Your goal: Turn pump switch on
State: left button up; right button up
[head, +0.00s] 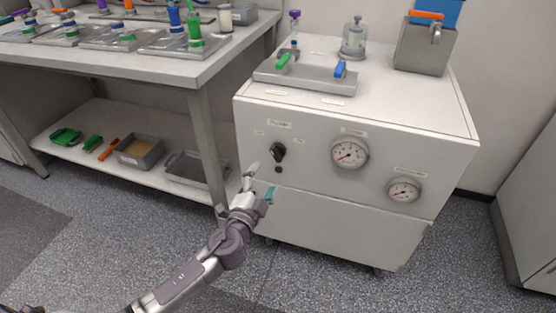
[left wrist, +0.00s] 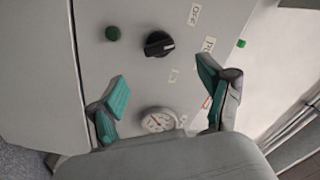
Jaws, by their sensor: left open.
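The pump switch (head: 278,152) is a black rotary knob on the front of the white cabinet (head: 310,225), at the upper left of its panel. It also shows in the left wrist view (left wrist: 159,44), with a pale line on its face and small labels near it. My left gripper (head: 261,182) is open and empty in front of the panel, just below and left of the knob in the head view. Its teal fingertips (left wrist: 162,92) are spread in the left wrist view, with the knob seen beyond the gap between them, apart from both. My right gripper is not in view.
Two round gauges, one (head: 349,152) right of the knob and one (head: 404,190) lower right, sit on the panel. A tray with green and blue valve handles (head: 305,78) and a glass jar (head: 354,40) stand on top. A workbench (head: 190,72) stands close on the left.

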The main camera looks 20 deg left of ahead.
aim_at(275, 156)
pick_arm(q)
jog(key=w+b, duration=0.1)
jog(key=w, duration=0.9)
jog(key=shift+w+d, duration=0.2)
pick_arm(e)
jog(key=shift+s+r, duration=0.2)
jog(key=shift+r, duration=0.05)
